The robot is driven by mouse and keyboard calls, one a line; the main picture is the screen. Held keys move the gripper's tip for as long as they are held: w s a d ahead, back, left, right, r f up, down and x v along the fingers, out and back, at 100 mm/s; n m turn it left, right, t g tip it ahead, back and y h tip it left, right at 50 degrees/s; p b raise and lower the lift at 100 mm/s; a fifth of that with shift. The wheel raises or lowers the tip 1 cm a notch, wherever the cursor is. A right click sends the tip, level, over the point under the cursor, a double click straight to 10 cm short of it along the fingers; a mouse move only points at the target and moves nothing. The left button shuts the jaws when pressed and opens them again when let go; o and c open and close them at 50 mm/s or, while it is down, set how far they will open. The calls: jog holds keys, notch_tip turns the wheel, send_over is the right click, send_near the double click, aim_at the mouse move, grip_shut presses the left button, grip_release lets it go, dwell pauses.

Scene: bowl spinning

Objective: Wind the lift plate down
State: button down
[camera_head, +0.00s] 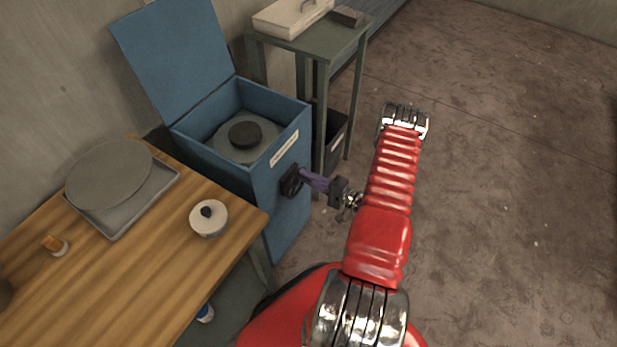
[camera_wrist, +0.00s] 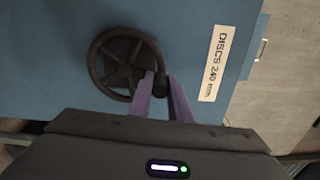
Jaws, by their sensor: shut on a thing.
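A blue cabinet (camera_head: 283,205) stands with its lid (camera_head: 178,50) open. Inside, a grey round plate (camera_head: 228,147) sits below the rim with a dark round block (camera_head: 245,134) on it; I cannot tell whether this plate is the lift plate or a disc lying on it. A black handwheel (camera_head: 289,182) is on the cabinet's front; it also shows in the wrist view (camera_wrist: 108,66). My gripper (camera_head: 304,178), with purple fingers, is at the wheel's right side. In the wrist view my gripper (camera_wrist: 161,84) is shut on the wheel's knob at the lower right rim.
A wooden table (camera_head: 150,260) at left holds a grey disc (camera_head: 108,175) on a tray (camera_head: 122,222), a white round container (camera_head: 209,218) and a small orange-and-white item (camera_head: 55,245). A green side table (camera_head: 325,45) stands behind the cabinet. The floor (camera_head: 500,180) at right is clear.

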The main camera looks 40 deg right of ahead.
jog(key=c, duration=1.7)
grip_release()
jog(key=shift+a, duration=0.1)
jog(key=shift+o, duration=0.2)
jog(key=shift+s, duration=0.15)
jog(key=v, duration=1.3)
jog(key=shift+s+d, duration=0.2)
jog(key=shift+s, duration=0.05)
jog(key=shift+f, duration=0.1)
